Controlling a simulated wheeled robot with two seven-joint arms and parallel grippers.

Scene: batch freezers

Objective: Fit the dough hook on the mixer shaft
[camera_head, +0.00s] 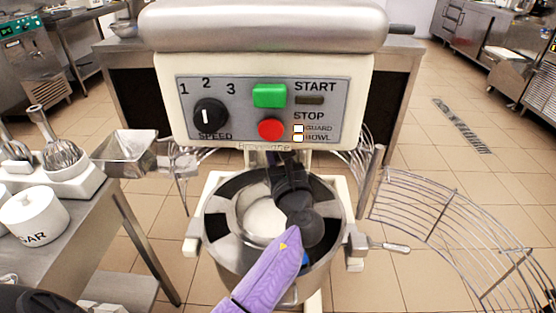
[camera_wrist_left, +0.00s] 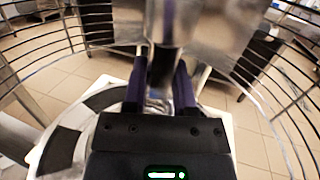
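The mixer (camera_head: 262,60) stands ahead, its control panel facing me and its steel bowl (camera_head: 330,190) below the head. My left arm reaches over the bowl, and its gripper (camera_head: 284,163) points up under the mixer head. In the left wrist view, the purple fingers (camera_wrist_left: 161,88) stand on both sides of a shiny curved metal piece, apparently the dough hook (camera_wrist_left: 156,102), and look shut on it. The mixer shaft (camera_wrist_left: 160,22) comes down above the fingers, with a dark section at their tips. Whether hook and shaft are joined cannot be told. My right gripper is not in view.
The wire guard (camera_head: 430,215) spreads out at the right and partly at the left.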

